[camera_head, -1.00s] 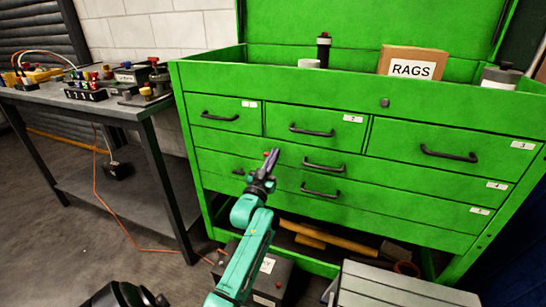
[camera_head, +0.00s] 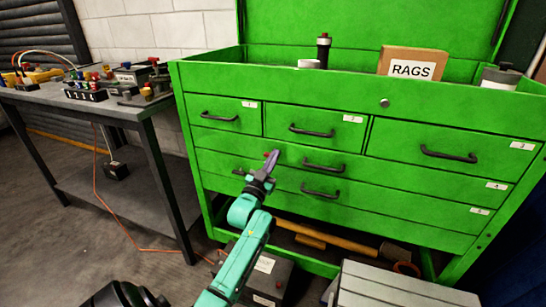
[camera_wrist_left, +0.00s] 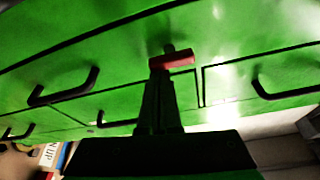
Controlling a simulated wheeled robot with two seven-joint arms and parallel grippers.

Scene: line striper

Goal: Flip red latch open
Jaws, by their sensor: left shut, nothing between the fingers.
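The red latch (camera_head: 266,154) is a small red piece on the front of the green tool chest (camera_head: 230,165), partly beside my fingers in the head view. In the left wrist view the red latch (camera_wrist_left: 172,61) lies crosswise right at my fingertips, with a dark round pivot behind it. My left gripper (camera_head: 275,155) is shut and empty, its tips at the chest front close to the latch. The left gripper also shows in the left wrist view (camera_wrist_left: 160,78). I cannot tell whether the tips touch the latch. My right gripper is not in view.
Black drawer handles (camera_head: 323,167) stick out near the gripper. A RAGS box (camera_head: 412,64) sits on top of the chest. A workbench (camera_head: 130,108) with small parts stands left. A hammer (camera_head: 340,240) lies on the lower shelf, and a grey box (camera_head: 395,285) stands in front.

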